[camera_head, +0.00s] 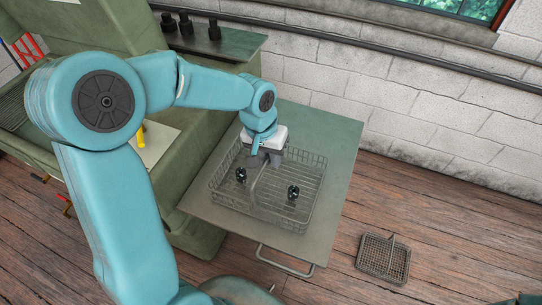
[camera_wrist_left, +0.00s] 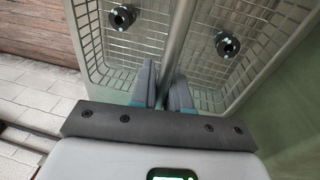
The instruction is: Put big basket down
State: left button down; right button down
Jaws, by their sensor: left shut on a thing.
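The big wire basket (camera_head: 231,206) is over the grey-green table (camera_head: 335,150) in the head view. I cannot tell whether its bottom touches the tabletop. Two small dark round parts lie inside it, one at the left (camera_head: 241,174) and one at the right (camera_head: 293,192). My left gripper (camera_head: 264,158) is shut on the basket's handle, which runs across the middle. In the left wrist view the fingers (camera_wrist_left: 164,88) close around the handle bar (camera_wrist_left: 180,35), with the basket mesh (camera_wrist_left: 272,20) below. My right gripper is not seen.
A smaller wire basket (camera_head: 383,259) sits on the wooden floor right of the table. A green machine or cabinet (camera_head: 205,150) stands left of the table. Several dark parts (camera_head: 186,24) stand on a shelf behind. A brick wall (camera_head: 420,90) runs along the back.

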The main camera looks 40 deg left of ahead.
pick_arm(q)
jog(key=shift+d, duration=0.1)
jog(key=shift+s+f, duration=0.1)
jog(key=shift+f, duration=0.05)
jog(key=c, duration=1.1)
grip_release()
jog(key=shift+f, duration=0.1)
notch_tip(320, 180, up, 12)
jog(key=s+a, duration=0.1)
jog(key=shift+s+a, duration=0.2)
jog(key=shift+s, duration=0.05)
